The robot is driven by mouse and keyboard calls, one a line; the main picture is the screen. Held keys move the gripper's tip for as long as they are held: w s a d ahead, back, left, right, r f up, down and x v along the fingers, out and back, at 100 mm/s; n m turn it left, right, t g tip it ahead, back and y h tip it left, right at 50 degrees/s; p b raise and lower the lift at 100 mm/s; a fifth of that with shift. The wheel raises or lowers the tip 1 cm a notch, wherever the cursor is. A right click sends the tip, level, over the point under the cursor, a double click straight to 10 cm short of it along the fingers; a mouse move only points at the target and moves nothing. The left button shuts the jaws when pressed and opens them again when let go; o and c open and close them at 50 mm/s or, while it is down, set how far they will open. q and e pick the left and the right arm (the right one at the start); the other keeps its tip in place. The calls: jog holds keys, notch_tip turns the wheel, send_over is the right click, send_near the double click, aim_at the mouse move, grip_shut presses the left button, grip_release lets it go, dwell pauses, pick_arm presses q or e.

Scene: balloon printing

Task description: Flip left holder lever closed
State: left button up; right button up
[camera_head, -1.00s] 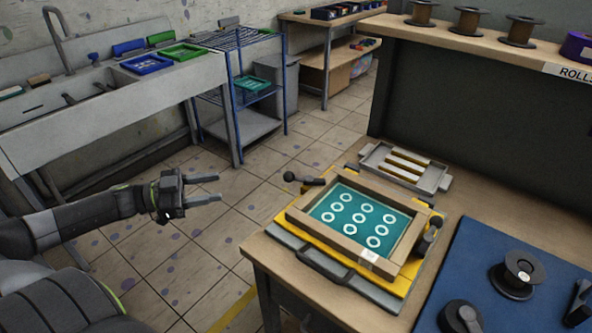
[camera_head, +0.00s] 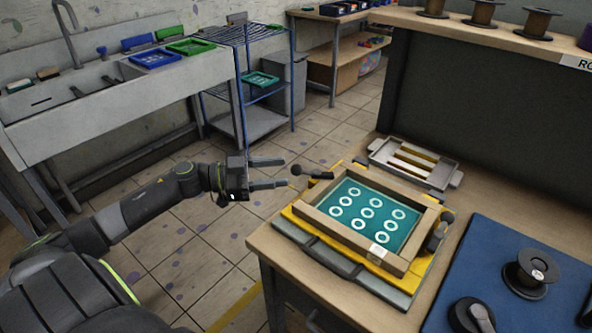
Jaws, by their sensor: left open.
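The left holder lever (camera_head: 312,173) is a dark lever with a round knob at the left back corner of the printing frame. It sticks out to the left, with its knob beyond the frame's edge. The wooden frame (camera_head: 322,218) with a teal screen and white rings (camera_head: 366,212) lies on a yellow and grey base (camera_head: 349,263). A second dark lever (camera_head: 437,233) stands at the frame's right side. My left gripper (camera_head: 275,173) is open and empty, its fingers pointing right, with the tips close to the lever's knob. I cannot tell whether they touch. My right gripper is not in view.
A grey tray with squeegee-like bars (camera_head: 411,166) lies behind the frame. A blue mat (camera_head: 497,275) with a black spool (camera_head: 531,273) is at the right. The table's left edge drops to open tiled floor. A sink and a blue rack (camera_head: 243,96) stand behind.

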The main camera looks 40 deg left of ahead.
aim_at(296, 167)
pick_arm(q)
jog(key=shift+p+x, duration=0.3)
jog(key=shift+x, duration=2.3)
jog(key=shift+a, duration=0.1)
jog(key=c, duration=0.9)
